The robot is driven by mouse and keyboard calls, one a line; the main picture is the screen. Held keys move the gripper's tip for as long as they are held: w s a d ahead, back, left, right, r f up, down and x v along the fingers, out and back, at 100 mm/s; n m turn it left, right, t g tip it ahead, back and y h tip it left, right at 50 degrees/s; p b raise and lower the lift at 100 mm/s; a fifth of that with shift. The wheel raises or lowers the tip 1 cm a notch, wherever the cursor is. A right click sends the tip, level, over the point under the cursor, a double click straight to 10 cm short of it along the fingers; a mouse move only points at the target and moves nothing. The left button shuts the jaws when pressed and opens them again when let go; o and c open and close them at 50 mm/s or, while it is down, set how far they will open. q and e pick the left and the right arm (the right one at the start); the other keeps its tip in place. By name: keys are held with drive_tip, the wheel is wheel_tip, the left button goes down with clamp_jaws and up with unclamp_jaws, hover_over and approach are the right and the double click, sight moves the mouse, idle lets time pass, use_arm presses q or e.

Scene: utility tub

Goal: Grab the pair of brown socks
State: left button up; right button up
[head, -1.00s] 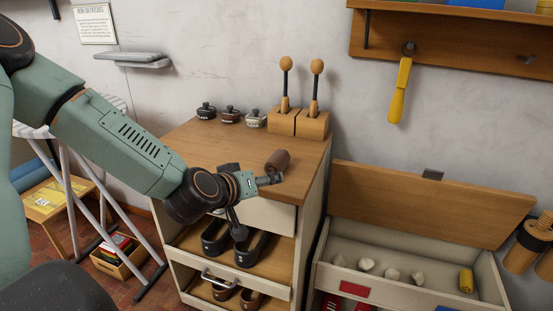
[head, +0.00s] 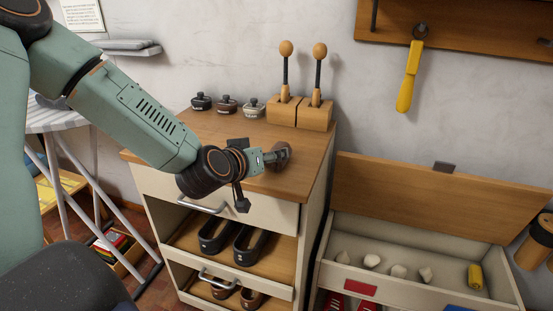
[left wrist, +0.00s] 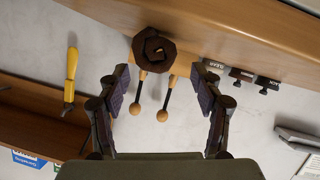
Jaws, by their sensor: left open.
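The pair of brown socks (head: 279,154) is rolled up and lies on the wooden top of the cabinet (head: 220,131). My left gripper (head: 273,158) is at the socks in the head view, hiding part of them. In the left wrist view the spiral end of the brown roll (left wrist: 154,47) faces me. It lies beyond the two spread fingertips of my left gripper (left wrist: 163,88), about midway between them. The fingers are open and nothing is held. My right gripper is not in view.
Three small tins (head: 227,106) and two wooden blocks with knobbed sticks (head: 300,112) stand along the back of the cabinet top. Black shoes (head: 215,236) are on the shelf below. An open-lidded bin (head: 435,258) stands to the right.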

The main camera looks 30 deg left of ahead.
use_arm(q)
drive_tip(key=shift+w+a+f, duration=0.1)
drive_tip(key=shift+w+f, duration=0.05)
drive_tip(key=shift+w+f+b, duration=0.1)
drive_tip(key=shift+w+b, duration=0.15)
drive_tip(key=shift+b, duration=0.2)
drive_tip(key=b+x, duration=0.2)
drive_tip(key=x, duration=0.2)
drive_tip(key=shift+w+b, duration=0.15)
drive_tip(key=shift+b, duration=0.2)
drive_tip(key=c, duration=0.7)
drive_tip(key=shift+c, duration=1.1)
